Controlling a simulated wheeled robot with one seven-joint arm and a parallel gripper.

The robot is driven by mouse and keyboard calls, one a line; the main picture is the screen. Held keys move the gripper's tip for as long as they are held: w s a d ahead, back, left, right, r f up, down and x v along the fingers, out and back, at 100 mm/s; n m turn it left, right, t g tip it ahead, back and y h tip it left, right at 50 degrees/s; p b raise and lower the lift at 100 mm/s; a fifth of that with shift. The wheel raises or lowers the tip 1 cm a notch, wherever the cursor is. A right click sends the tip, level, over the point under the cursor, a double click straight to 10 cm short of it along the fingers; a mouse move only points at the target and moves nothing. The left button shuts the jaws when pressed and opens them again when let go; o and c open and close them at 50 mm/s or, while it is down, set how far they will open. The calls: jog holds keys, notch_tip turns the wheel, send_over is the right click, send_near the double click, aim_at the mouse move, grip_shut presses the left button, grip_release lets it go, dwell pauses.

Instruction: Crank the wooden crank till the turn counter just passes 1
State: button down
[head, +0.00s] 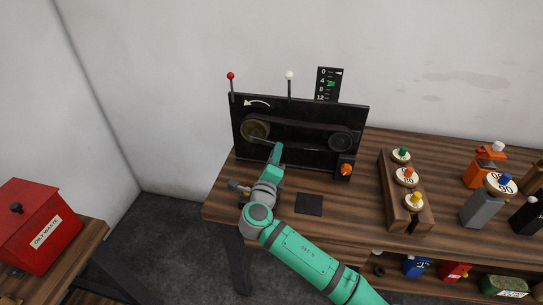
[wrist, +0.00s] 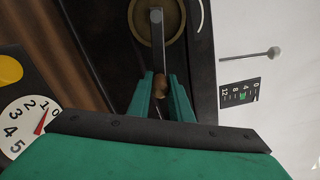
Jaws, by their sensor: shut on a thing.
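The wooden crank handle (wrist: 161,86) sits between my fingertips in the wrist view, at the end of a grey crank arm (wrist: 157,32). The arm runs from the brass wheel (wrist: 157,10), which also shows on the black panel (head: 300,112) in the head view. My gripper (wrist: 163,92) is shut on the handle; in the head view my gripper (head: 277,150) hides it. The turn counter (wrist: 27,128) is a white dial at the wrist view's left. Its red needle points between 0 and 1; the dial is partly covered by my gripper body.
A belt links the brass wheel to a dark pulley (head: 341,141). A gauge (head: 328,84) stands above, its white pointer near 0. An orange knob (head: 346,169) and a wooden rack (head: 390,200) with several discs lie right. A red bin (head: 38,227) stands left.

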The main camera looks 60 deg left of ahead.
jog(key=shift+r, duration=0.15)
jog(key=c, duration=1.6)
grip_release()
jog(key=shift+s, duration=0.1)
jog(key=v, duration=1)
jog(key=shift+s+d, duration=0.15)
jog(key=shift+d, duration=0.1)
